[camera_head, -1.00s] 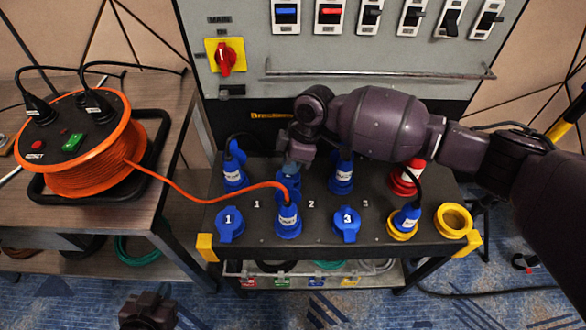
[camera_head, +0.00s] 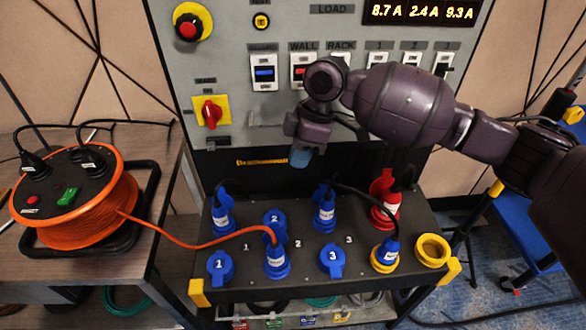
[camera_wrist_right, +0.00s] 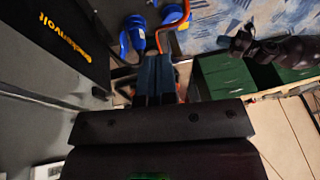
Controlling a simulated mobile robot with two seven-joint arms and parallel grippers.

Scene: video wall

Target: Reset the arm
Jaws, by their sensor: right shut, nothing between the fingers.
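My right arm reaches in from the right in the head view. Its gripper (camera_head: 300,157) points down, shut and empty, in the air above the back of the socket box (camera_head: 303,265), in front of the grey panel. The right wrist view shows its blue-grey fingers (camera_wrist_right: 153,76) together. My left gripper is outside the head view. A dark purple shape like my left arm's end (camera_wrist_right: 242,43) shows in the wrist view, too unclear to read its jaws.
Blue plugs, a red plug (camera_head: 384,205), a yellow-ringed plug (camera_head: 385,256) and blue caps sit on the box. An orange cable runs from the reel (camera_head: 78,195) to a front blue plug (camera_head: 277,258). The grey panel (camera_head: 235,110) with switches stands behind.

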